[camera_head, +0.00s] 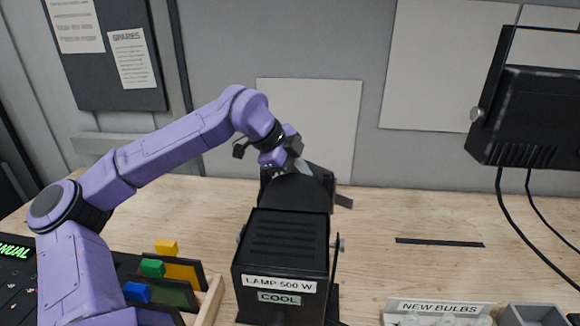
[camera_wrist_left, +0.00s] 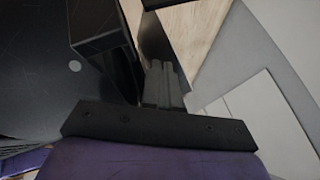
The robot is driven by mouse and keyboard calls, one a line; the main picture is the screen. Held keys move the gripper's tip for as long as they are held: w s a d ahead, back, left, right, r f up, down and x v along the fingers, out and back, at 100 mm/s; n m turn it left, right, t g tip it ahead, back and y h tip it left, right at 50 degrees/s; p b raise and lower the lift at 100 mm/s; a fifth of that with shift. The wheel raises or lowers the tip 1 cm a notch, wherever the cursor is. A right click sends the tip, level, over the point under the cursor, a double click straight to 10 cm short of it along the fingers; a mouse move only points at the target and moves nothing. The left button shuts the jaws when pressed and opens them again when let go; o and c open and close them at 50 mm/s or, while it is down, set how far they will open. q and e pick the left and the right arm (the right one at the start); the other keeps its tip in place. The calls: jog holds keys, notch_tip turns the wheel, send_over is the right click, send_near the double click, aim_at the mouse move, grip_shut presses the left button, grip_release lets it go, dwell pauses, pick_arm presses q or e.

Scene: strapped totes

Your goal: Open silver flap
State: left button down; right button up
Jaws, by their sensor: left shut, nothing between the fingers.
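The black lamp housing (camera_head: 285,245), labelled LAMP 500 W and COOL, stands on the bench. Dark flaps (camera_head: 300,188) spread from its far end, and a small flap edge (camera_head: 343,201) sticks out to the right. A small pale grey, silvery piece (camera_head: 303,166) shows at the top by my left gripper (camera_head: 286,167). The wrist view shows a greyish, shiny panel (camera_wrist_left: 156,48) just beyond the fingertips (camera_wrist_left: 162,72). The fingers are together and empty. I cannot tell whether they touch the panel. My right gripper is out of view.
Another black lamp (camera_head: 525,115) with hanging cables is at the right. A NEW BULBS tray (camera_head: 440,308) and a grey box (camera_head: 535,315) sit at the front right. Coloured tabbed holders (camera_head: 165,270) are at the left. A dark strip (camera_head: 440,242) lies on otherwise clear bench (camera_head: 410,215).

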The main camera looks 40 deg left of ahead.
pick_arm(q)
jog(key=shift+s+d+f, duration=0.15)
jog(key=shift+f, duration=0.05)
dwell(0.3)
